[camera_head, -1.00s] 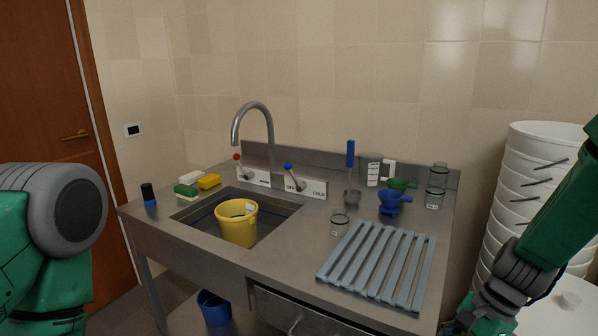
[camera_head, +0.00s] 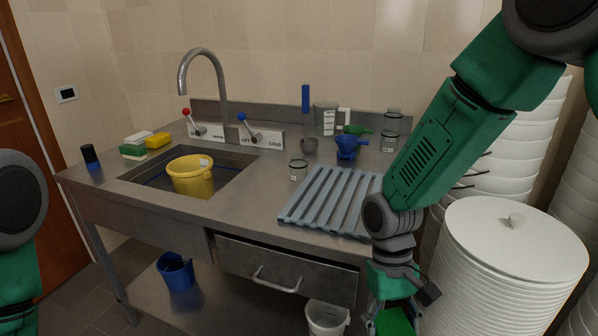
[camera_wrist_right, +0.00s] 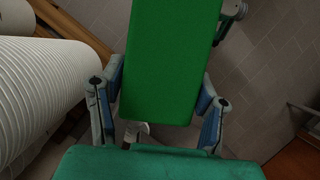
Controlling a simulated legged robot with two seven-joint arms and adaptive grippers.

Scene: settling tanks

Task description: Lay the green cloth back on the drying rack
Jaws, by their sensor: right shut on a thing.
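The green cloth (camera_wrist_right: 168,65) is held in my right gripper (camera_wrist_right: 160,112), between its two fingers in the right wrist view. In the head view a bit of the cloth (camera_head: 396,322) shows at the bottom edge, below my right gripper (camera_head: 395,298). The gripper hangs in front of the counter, below its top. The drying rack (camera_head: 328,198), a grey-blue slatted rack, lies flat on the right part of the counter, with no cloth on it. My right forearm covers its right side. My left arm shows at the left edge; its gripper is out of view.
White stacked containers with a lidded one (camera_head: 515,235) stand close to the right of my arm. A glass jar (camera_head: 298,169), a blue funnel (camera_head: 347,147) and a ladle stand behind the rack. The sink holds a yellow bucket (camera_head: 190,177). A drawer (camera_head: 285,270) sits under the counter.

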